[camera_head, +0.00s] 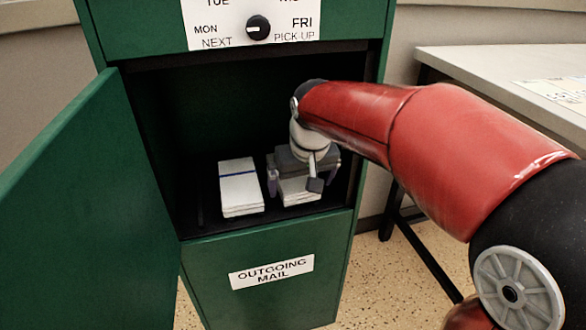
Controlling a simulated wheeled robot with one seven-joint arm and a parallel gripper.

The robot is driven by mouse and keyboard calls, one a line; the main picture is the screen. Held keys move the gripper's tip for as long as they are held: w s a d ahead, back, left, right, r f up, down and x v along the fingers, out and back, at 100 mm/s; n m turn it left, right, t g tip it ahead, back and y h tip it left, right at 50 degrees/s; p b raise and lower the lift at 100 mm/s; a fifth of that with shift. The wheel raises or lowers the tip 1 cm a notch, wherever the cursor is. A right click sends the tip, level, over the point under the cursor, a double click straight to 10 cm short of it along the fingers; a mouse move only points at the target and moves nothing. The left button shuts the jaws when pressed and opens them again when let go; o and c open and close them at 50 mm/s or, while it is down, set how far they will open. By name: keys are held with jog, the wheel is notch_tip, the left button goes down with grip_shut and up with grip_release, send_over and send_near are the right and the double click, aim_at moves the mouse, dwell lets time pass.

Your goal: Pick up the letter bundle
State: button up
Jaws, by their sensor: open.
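Two white letter bundles lie side by side on the floor of the green cabinet's open compartment. The left letter bundle (240,188) has a dark blue band across it and stands clear of my gripper. The right letter bundle (298,193) is under my gripper (303,187), which reaches in from the right and points down. The gripper is open, with a finger at each side of the right bundle. The gripper body hides the back of that bundle, so I cannot tell whether the fingers touch it.
The green cabinet (265,258) has its door (85,205) swung open to the left. A dial (258,27) with day labels sits above the opening. The compartment's right wall is close to my arm. A table (500,68) with a paper stands at the right.

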jog(key=w, duration=0.2)
jog(key=w+a, duration=0.1)
jog(key=w, duration=0.2)
jog(key=shift+w+a+f, duration=0.25)
jog(key=shift+w+a, duration=0.1)
jog(key=shift+a, duration=0.05)
jog(key=shift+f, duration=0.35)
jog(key=c, duration=1.1)
jog(key=shift+o, duration=0.2)
jog(key=shift+r, duration=0.15)
